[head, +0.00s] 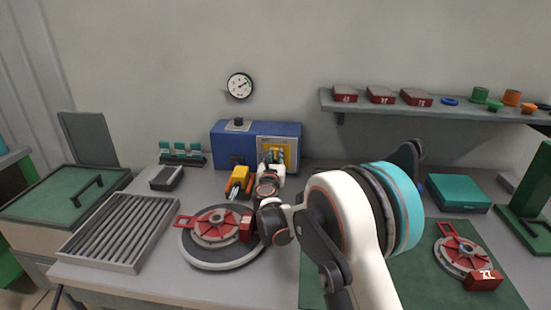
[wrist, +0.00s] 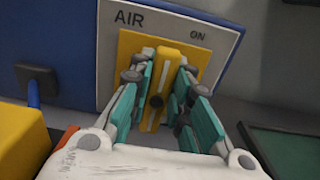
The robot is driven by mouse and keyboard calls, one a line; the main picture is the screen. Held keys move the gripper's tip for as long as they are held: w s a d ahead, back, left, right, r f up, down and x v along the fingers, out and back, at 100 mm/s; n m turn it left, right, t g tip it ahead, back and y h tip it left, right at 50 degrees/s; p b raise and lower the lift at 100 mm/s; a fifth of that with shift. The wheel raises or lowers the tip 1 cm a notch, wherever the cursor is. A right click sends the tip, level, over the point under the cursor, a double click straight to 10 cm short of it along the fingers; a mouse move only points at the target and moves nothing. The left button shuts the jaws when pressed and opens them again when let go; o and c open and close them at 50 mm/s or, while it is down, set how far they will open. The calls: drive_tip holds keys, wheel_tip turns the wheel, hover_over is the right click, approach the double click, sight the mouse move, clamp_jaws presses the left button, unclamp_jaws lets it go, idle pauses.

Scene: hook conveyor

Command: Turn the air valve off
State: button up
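The air valve is a yellow lever (wrist: 165,70) on a yellow plate (wrist: 205,52). The plate is on a light grey panel marked AIR, with ON at its upper right. The lever stands about upright in the wrist view. My gripper (wrist: 163,88) has its teal fingers on both sides of the lever, with small gaps beside it, and looks open. In the head view my gripper (head: 272,168) is in front of the valve panel (head: 293,150) on the blue box (head: 230,148) and hides part of the valve.
A yellow tool (head: 238,181) lies just left of my gripper. A round turntable (head: 205,264) with a red-and-grey part stands in front. A slatted tray (head: 85,262) is at left. A green mat (head: 395,292) and teal box (head: 458,192) are at right.

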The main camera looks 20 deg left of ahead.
clamp_jaws()
drive_tip(key=shift+m, duration=0.4)
drive_tip(key=m, duration=0.3)
drive_tip(key=shift+w+d+m, duration=0.1)
drive_tip(key=shift+d+m, duration=0.15)
drive_tip(key=shift+m, duration=0.05)
drive_tip(key=m, duration=0.4)
drive_tip(key=shift+d+f+m+p, duration=0.25)
drive_tip(key=shift+m+p, duration=0.05)
drive_tip(key=m, duration=0.4)
drive_tip(key=shift+w+d+f+m, duration=0.1)
drive_tip(key=shift+d+f+m, duration=0.05)
drive_tip(key=shift+f+m, duration=0.15)
drive_tip(key=shift+d+f+m, duration=0.1)
drive_tip(key=shift+f+m, duration=0.05)
drive_tip(key=shift+m, duration=0.95)
drive_tip(key=shift+f+m, duration=0.1)
drive_tip(key=shift+m, duration=1)
drive_tip(key=o, duration=0.8)
unclamp_jaws()
